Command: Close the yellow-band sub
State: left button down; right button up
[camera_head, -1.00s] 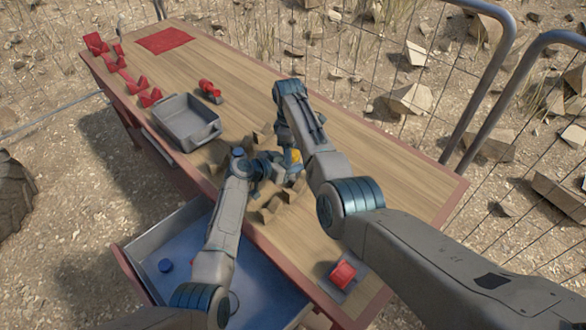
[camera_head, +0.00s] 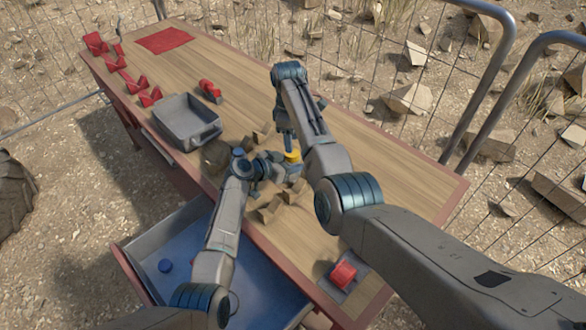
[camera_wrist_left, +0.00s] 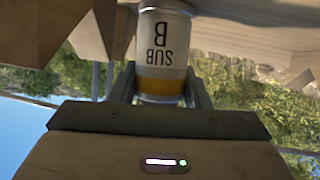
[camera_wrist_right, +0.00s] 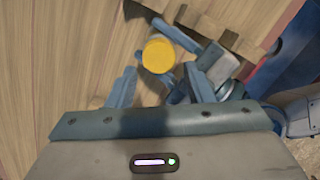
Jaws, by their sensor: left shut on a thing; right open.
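The yellow-band sub is a pale cylinder (camera_wrist_left: 163,45) in the left wrist view, lettered "SUB B" upside down, with a yellow band near its lower end in the picture. My left gripper (camera_wrist_left: 162,88) is shut around it. In the head view a yellow round top (camera_head: 293,157) shows at my left gripper (camera_head: 280,168), above the wooden bench; the right wrist view shows this yellow disc (camera_wrist_right: 159,56) end-on. My right gripper (camera_wrist_right: 152,88) is open and empty above it, its fingers pointing down, apart from the yellow top. The sub's lower part is hidden in the head view.
Tan blocks (camera_head: 285,205) stand around my left gripper on the bench. A grey tray (camera_head: 203,133) and a red item (camera_head: 209,91) lie farther left. A red part (camera_head: 343,274) sits front right.

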jog(key=r+n, duration=0.3)
jog(key=shift+w+a+r, duration=0.1)
jog(key=shift+w+r, duration=0.1)
jog(key=shift+w, duration=0.05)
jog(key=shift+f, duration=0.1)
jog(key=shift+s+f, duration=0.2)
jog(key=shift+f, duration=1.8)
jog(key=shift+s+f, duration=0.15)
jog(key=shift+f, duration=1.8)
jog(key=c, duration=0.8)
jog(key=shift+m, duration=1.7)
